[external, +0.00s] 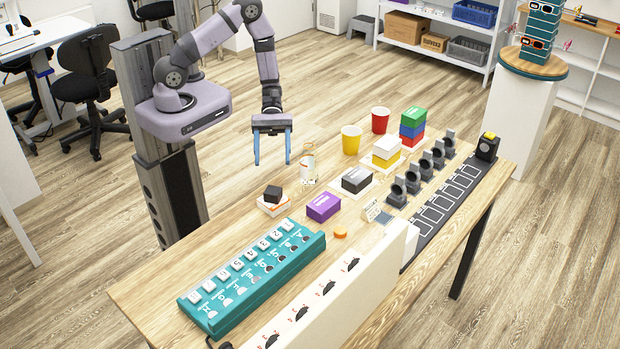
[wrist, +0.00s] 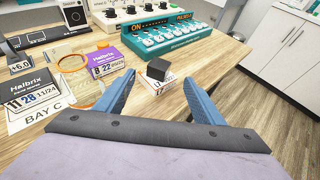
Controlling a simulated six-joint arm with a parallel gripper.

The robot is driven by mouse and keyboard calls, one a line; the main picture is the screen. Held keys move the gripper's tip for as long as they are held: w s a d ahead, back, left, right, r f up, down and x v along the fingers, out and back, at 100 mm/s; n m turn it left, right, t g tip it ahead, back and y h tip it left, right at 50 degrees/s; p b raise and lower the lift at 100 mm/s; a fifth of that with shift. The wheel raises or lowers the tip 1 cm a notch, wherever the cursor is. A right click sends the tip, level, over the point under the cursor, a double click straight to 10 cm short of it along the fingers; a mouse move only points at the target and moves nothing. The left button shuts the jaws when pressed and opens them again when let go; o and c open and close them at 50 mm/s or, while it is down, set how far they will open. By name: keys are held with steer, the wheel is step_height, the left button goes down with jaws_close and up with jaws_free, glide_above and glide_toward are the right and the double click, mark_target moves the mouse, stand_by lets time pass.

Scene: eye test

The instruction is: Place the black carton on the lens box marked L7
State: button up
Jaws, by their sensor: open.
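A black carton (external: 357,180) with a white label lies on a white mat right of the middle of the table. In the wrist view a dark carton (wrist: 32,78) stands at left on a mat reading "BAY C". A small black block (external: 272,193) rests on a white and orange box (external: 273,208) near the table's left edge. In the wrist view the block (wrist: 158,69) hides part of that box (wrist: 158,84); its marking is too small to read surely. My gripper (external: 272,164) is open and empty, raised above and behind the block, apart from it.
A purple carton (external: 323,207) and a clear cylinder (external: 308,168) stand between the block and black carton. A teal keyed panel (external: 255,275) is in front. Yellow (external: 351,139) and red (external: 380,119) cups and stacked cartons (external: 412,124) stand behind right.

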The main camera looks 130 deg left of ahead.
steer(key=s+d+r+m+g+y, duration=0.3)
steer(key=d+m, duration=0.3)
steer(key=m, duration=0.7)
steer(key=s+d+r+m+g+y, duration=0.4)
steer(key=d+m+g+y, duration=0.2)
steer(key=m, duration=0.7)
steer(key=shift+d+r+m+y, duration=0.2)
steer(key=shift+r+m+y, duration=0.1)
steer(key=shift+r+m, duration=0.1)
